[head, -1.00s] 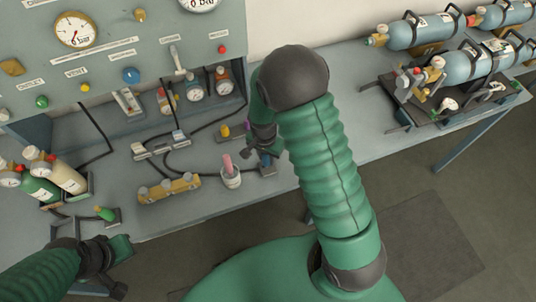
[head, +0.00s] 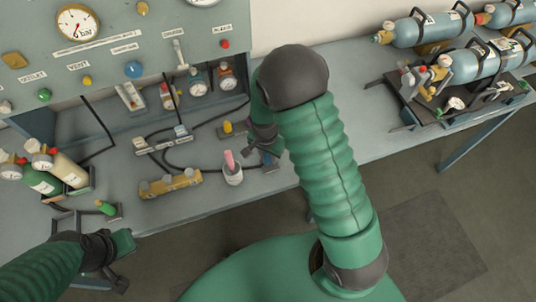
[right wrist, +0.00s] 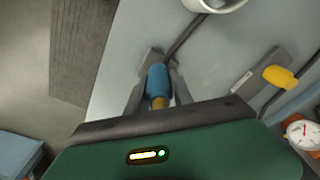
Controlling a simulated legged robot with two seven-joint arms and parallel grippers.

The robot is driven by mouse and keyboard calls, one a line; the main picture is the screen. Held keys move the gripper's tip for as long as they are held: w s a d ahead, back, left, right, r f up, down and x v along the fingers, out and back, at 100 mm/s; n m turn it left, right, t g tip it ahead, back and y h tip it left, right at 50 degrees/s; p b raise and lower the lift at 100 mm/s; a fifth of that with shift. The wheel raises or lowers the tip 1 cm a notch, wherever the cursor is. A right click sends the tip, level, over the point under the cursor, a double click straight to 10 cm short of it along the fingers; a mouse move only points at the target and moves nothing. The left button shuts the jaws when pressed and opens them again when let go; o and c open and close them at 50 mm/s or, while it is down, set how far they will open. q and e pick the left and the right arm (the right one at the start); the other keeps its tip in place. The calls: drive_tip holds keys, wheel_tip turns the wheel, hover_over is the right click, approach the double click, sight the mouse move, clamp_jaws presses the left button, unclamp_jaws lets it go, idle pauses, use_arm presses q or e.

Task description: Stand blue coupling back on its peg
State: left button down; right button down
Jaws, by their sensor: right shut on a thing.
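The blue coupling (right wrist: 158,80) shows in the right wrist view between the fingers of my right gripper (right wrist: 157,85), which is shut on it. Its brass end (right wrist: 159,103) points toward the gripper body, and its blue end is over a small dark base (right wrist: 153,54). The peg is hidden, so I cannot tell whether the coupling is on it. In the head view my right gripper (head: 262,150) is at the bench's front edge, right of the white cup, partly covered by my arm. My left gripper (head: 118,262) is at the lower left; its jaw opening is unclear.
A yellow coupling (head: 228,127) and a green coupling (head: 105,207) stand on their own bases. A white cup (head: 233,175) with a pink item is close left of my right gripper. A brass manifold (head: 170,184) and black hoses lie on the bench. Cylinders (head: 418,30) lie at right.

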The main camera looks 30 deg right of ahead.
drive_tip(key=shift+a+f+b, duration=0.1)
drive_tip(key=shift+f+b, duration=0.25)
drive_tip(key=shift+f, duration=0.25)
drive_tip(key=shift+f, duration=0.2)
drive_tip(key=c, duration=1)
unclamp_jaws()
drive_tip(key=shift+c, duration=0.2)
drive_tip(key=shift+a, duration=0.1)
drive_tip(key=shift+r, duration=0.1)
wheel_tip(320, 180, up, 17)
drive_tip(key=a, duration=0.1)
drive_tip(key=shift+s+a+f, duration=0.2)
drive_tip(key=shift+s+a, duration=0.1)
drive_tip(key=shift+s, duration=0.05)
